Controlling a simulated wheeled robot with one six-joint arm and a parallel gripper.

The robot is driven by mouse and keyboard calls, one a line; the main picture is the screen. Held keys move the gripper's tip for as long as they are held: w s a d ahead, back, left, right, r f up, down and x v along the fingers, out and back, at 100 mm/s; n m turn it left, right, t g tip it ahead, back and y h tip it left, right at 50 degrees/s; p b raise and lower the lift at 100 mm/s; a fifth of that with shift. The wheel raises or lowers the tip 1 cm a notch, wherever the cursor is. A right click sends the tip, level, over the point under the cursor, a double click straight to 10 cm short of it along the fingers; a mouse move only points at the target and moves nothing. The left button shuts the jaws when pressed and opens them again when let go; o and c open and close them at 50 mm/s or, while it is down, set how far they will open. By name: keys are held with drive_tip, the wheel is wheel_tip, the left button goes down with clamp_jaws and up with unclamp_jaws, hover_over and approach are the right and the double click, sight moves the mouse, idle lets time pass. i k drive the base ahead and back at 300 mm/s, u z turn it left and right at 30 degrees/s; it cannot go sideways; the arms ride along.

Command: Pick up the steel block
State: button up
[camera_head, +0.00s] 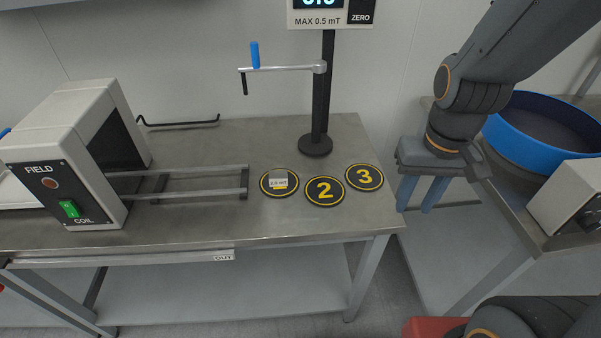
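My gripper (417,208) points down at the right, beyond the bench's right edge. Its two blue fingers are apart with nothing between them. It is well to the right of the block and not touching it.
Markers 2 (324,190) and 3 (364,177) are bare. A black post (316,145) with a side arm stands behind them. A blue-rimmed round bowl (540,125) stands far right.

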sight(277, 178)
drive_tip(key=k, duration=0.8)
drive_tip(key=u, duration=0.7)
drive_tip(key=i, duration=1)
